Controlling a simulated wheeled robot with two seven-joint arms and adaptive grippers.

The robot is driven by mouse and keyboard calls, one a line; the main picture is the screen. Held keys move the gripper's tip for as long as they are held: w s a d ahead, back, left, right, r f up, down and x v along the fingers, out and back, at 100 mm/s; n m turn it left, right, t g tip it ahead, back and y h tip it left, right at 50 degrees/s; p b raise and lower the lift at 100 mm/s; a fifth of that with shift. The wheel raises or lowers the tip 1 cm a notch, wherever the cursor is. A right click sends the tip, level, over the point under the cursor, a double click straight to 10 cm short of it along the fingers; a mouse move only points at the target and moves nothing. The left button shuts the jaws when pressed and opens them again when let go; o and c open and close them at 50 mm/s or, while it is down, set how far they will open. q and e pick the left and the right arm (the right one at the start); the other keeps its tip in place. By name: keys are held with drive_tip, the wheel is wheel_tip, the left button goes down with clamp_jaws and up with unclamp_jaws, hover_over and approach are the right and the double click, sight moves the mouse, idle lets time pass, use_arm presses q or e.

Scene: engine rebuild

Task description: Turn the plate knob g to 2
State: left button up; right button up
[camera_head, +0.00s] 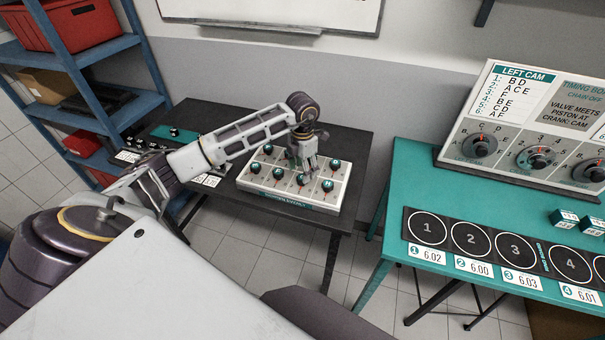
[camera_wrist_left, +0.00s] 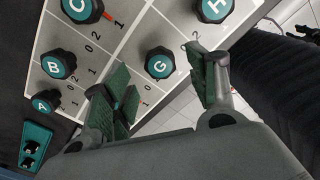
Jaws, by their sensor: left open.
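The knob plate (camera_head: 335,199) is a light panel with several dark teal-capped knobs, lying on a black table. In the left wrist view, knob G (camera_wrist_left: 159,63) is a dark round knob with a teal cap, standing ahead of and between my open left fingers, which do not visibly touch it. Its pointer is hidden, so I cannot read its setting. My left gripper (camera_head: 303,163) is over the plate and empty; its fingers also show in the left wrist view (camera_wrist_left: 160,82). My right gripper is out of view.
Knob H (camera_wrist_left: 213,8), knob C (camera_wrist_left: 80,9) and knob B (camera_wrist_left: 58,65) stand near G. A teal table (camera_head: 410,180) with a dial board stands right. A blue shelf (camera_head: 140,40) is behind left.

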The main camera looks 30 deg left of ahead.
use_arm(q)
drive_tip(key=shift+f, duration=1.65)
drive_tip(key=c, duration=1)
drive_tip(key=shift+c, duration=0.2)
